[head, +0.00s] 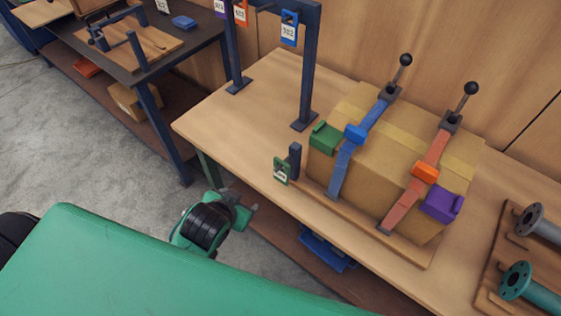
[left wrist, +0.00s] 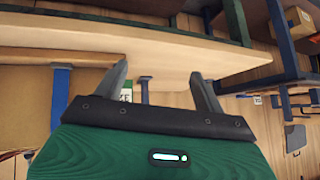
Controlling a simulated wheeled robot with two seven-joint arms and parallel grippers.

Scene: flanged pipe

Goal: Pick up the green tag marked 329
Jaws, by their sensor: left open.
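The green tag (head: 281,171) hangs on a short dark blue post (head: 295,160) at the front left of the strapped cardboard box; its number is too small to read surely. In the left wrist view a white and green piece of the tag (left wrist: 127,92) shows beside the left finger, partly hidden by my gripper body. My left gripper (head: 245,201) is open and empty, left of and lower than the tag, off the table's front edge. Its two fingers also show spread in the left wrist view (left wrist: 160,75). My right gripper is not in view.
The box (head: 385,150) is strapped by a blue strap (head: 341,165) and a red strap (head: 402,203). A dark blue rack (head: 308,80) behind carries purple, orange and blue tags. Flanged pipes (head: 518,281) lie at right. The wooden table (head: 235,125) is bare left of the post.

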